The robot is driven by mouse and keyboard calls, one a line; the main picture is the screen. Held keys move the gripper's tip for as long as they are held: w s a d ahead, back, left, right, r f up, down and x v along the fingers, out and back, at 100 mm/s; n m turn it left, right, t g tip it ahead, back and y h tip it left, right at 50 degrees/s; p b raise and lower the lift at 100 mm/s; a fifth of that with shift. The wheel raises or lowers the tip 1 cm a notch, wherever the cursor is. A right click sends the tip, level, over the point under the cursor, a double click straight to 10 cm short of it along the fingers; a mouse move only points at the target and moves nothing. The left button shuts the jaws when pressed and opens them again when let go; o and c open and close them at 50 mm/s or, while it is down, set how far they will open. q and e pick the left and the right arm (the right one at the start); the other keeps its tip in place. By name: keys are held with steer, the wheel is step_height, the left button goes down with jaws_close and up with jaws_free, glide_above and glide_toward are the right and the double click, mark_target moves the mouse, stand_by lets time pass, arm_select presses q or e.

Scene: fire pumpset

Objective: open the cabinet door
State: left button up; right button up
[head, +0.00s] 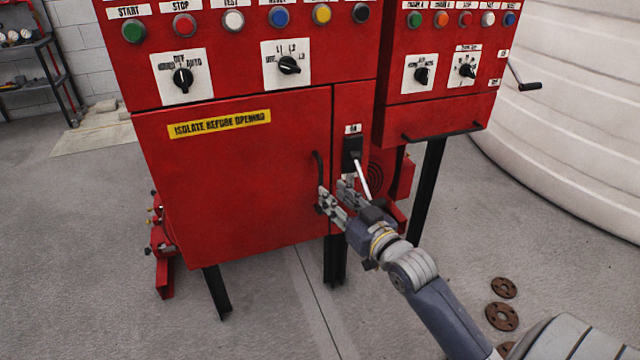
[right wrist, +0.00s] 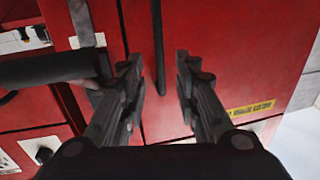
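The red cabinet door (head: 240,200) is shut and carries a yellow label (head: 219,124) reading "ISOLATE BEFORE OPENING". Its black vertical handle (head: 319,168) is near the door's right edge. My right gripper (head: 333,190) is at the handle's lower part, which its fingers partly hide in the head view. In the right wrist view, my right gripper (right wrist: 158,72) is open, with one finger on each side of the black handle (right wrist: 158,45). Clear gaps show between handle and fingers. My left gripper is in no view.
A black switch with a pale lever (head: 363,180), under an ON label, is close beside my right gripper. A second red panel (head: 440,60) with a black bar is at right. Rusty flanges (head: 502,316) lie on the floor. Floor left of the cabinet is mostly clear.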

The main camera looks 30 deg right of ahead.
mark_target(322, 184)
steer(key=w, duration=0.6)
steer(key=shift+d, duration=0.15)
steer(key=shift+w+b, duration=0.3)
steer(key=shift+w, duration=0.1)
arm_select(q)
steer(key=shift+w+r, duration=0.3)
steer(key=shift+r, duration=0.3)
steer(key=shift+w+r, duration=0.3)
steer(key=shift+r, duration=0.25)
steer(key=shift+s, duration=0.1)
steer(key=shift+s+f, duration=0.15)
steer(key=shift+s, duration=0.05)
arm_select(e)
jaws_close()
